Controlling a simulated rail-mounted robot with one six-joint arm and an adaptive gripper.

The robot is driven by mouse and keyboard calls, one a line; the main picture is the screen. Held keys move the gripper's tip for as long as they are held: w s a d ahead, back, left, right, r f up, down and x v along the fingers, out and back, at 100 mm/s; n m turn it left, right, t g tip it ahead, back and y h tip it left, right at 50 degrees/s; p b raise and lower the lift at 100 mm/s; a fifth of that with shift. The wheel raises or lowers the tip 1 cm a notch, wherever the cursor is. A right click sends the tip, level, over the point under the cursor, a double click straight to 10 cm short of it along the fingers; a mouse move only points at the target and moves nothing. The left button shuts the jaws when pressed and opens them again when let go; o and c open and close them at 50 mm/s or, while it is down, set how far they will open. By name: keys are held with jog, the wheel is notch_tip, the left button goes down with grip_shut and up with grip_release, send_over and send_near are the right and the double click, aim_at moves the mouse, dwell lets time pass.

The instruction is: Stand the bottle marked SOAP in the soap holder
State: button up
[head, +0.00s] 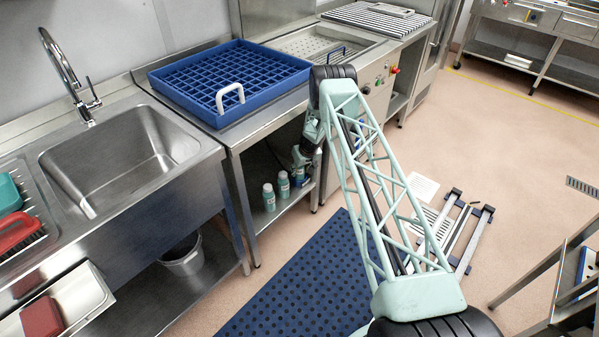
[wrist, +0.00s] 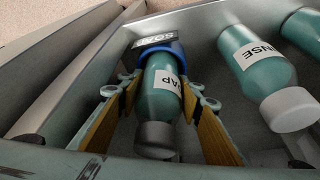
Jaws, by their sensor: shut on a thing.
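The bottle marked SOAP (wrist: 162,88) is teal with a dark cap and a white label, partly covered. In the wrist view my gripper (wrist: 158,98) is shut on it, one finger with a tan pad on each side. The bottle's far end meets a blue ring (wrist: 172,50) with a lettered plate (wrist: 154,41), seemingly the soap holder. The bottle's base is hidden, so I cannot tell if it rests on the bottom. In the head view my gripper (head: 301,160) is at the lower shelf under the counter; the bottle is hard to make out there.
A teal bottle marked RINSE (wrist: 260,65), white-capped, stands right of my gripper, with another teal bottle (wrist: 305,33) beyond. Two bottles show on the lower shelf (head: 262,220) in the head view. The counter with the blue rack (head: 235,75) is above. A metal wall lies close left.

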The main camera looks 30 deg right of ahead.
jog(key=shift+f, duration=0.3)
jog(key=o, duration=0.7)
jog(key=shift+o, duration=0.2)
jog(key=shift+r, duration=0.4)
jog(key=shift+s+r, duration=0.2)
jog(key=shift+r, duration=0.4)
jog(key=p+v, duration=0.2)
jog(key=v, duration=0.8)
jog(key=shift+s+r, duration=0.2)
jog(key=shift+s, duration=0.05)
